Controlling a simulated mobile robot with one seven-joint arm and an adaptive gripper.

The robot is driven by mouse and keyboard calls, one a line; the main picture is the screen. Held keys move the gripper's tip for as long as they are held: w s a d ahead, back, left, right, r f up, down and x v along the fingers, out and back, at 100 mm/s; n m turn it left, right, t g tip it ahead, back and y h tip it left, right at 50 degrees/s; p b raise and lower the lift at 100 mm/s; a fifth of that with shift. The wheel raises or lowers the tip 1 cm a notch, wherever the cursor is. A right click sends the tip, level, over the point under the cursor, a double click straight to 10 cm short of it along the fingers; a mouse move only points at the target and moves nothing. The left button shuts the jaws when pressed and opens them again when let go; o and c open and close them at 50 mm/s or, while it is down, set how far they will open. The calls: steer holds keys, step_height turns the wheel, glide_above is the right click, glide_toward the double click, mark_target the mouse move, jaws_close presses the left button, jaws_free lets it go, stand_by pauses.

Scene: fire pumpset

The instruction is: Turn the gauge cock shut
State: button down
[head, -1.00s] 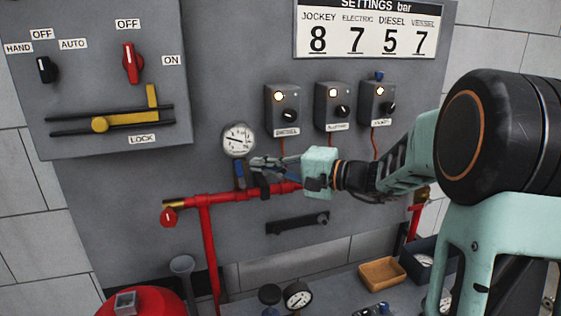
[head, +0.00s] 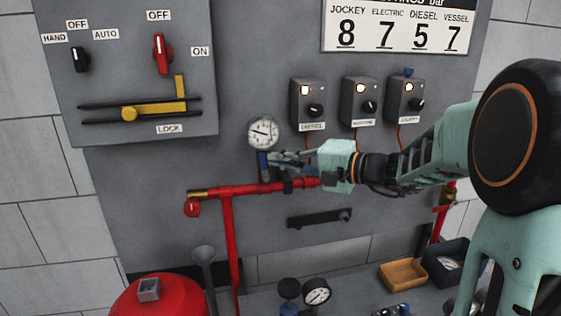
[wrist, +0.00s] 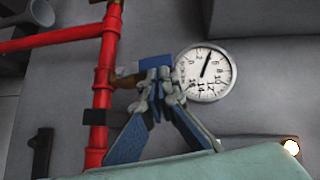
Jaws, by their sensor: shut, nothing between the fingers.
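The gauge cock shows as a blue lever (head: 263,164) just below the round white pressure gauge (head: 263,132), above the red pipe. In the head view the lever stands upright, in line with the gauge stem. The wrist view shows the blue lever (wrist: 183,61) and brass fitting (wrist: 128,80) between the red pipe and the gauge (wrist: 204,75). My gripper (head: 275,161) is shut and empty, its tips close beside the lever on its right. In the wrist view my fingertips (wrist: 158,82) overlap part of the cock; contact is unclear.
The red pipe (head: 228,235) runs along the panel with a red-handled valve (head: 192,207) at its left end. Control boxes (head: 308,104) sit up and right of the gauge. A black rail (head: 319,218) is below. A wooden tray (head: 402,275) and loose gauges lie lower down.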

steer(key=shift+s+a+r+n+h+b, duration=0.1)
steer(key=shift+a+n+h+b, duration=0.15)
steer(key=shift+n+h+b, duration=0.05)
steer(key=h, duration=0.1)
steer(key=a+n+h+b, duration=0.1)
steer(key=a+n, duration=0.1)
steer(key=shift+s+a+r+g+h+b, duration=0.15)
steer(key=shift+s+r+g+h+b, duration=0.15)
steer(key=shift+g+h+b, duration=0.1)
steer(key=shift+s+a+f+n+h+p, duration=0.15)
steer(key=shift+a+f+n+h+p, duration=0.4)
steer(key=shift+a+h+p, duration=0.4)
steer(key=shift+s+a+f+n+h+p, duration=0.15)
steer(key=shift+a+f+n+h+p, duration=0.25)
steer(key=shift+a+n+h+p, duration=0.55)
steer(key=shift+s+a+f+n+h+p, duration=0.15)
steer(key=shift+a+f+n+h+p, duration=0.4)
steer(key=shift+h, duration=0.65)
steer(key=shift+a, duration=0.2)
steer(key=shift+r, duration=0.15)
